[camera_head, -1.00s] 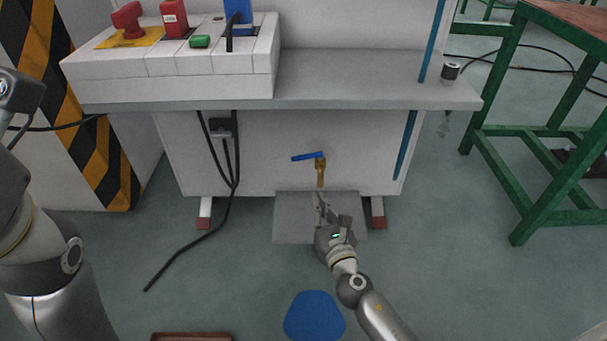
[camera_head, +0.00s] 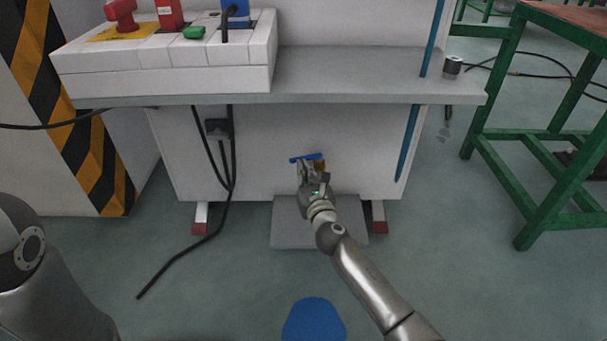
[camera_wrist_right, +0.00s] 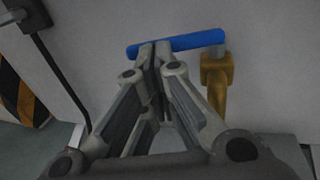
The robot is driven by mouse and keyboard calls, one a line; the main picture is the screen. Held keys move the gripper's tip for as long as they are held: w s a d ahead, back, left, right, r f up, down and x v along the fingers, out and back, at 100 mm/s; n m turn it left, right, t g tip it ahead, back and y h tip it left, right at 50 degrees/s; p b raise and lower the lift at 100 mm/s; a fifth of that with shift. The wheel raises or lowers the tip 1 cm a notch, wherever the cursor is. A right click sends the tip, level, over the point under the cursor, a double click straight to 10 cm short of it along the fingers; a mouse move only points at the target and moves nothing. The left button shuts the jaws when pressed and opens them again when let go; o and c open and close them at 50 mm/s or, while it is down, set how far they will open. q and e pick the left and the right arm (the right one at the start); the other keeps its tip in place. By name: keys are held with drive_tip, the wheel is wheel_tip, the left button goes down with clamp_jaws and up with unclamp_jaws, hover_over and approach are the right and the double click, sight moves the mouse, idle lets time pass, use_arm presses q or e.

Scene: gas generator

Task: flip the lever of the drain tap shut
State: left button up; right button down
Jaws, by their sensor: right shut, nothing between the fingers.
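The drain tap has a blue lever (camera_head: 306,158) and a brass body (camera_head: 320,166), low on the front of the white cabinet. The lever points left, close to level. In the right wrist view the blue lever (camera_wrist_right: 176,43) lies across the top, just beyond my fingertips, and the brass body (camera_wrist_right: 217,82) is to their right. My right gripper (camera_head: 303,166) is shut and empty, with its fingertips just below the lever. It also shows in the right wrist view (camera_wrist_right: 155,50). I cannot tell whether they touch the lever. My left gripper is out of view.
A grey plate (camera_head: 290,232) lies on the floor under the tap. Black cables (camera_head: 228,160) hang left of it. A grey shelf (camera_head: 350,78) juts out above. A green-framed table (camera_head: 540,150) stands at right. A blue round object (camera_head: 314,320) is at the bottom.

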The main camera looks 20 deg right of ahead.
drive_tip(key=shift+w+a+m+h, duration=0.25)
drive_tip(key=shift+w+h, duration=0.1)
drive_tip(key=shift+w, duration=0.1)
drive_tip(key=shift+w+a+m+h, duration=0.1)
drive_tip(key=shift+w+m+h, duration=0.15)
drive_tip(key=shift+w+h, duration=0.15)
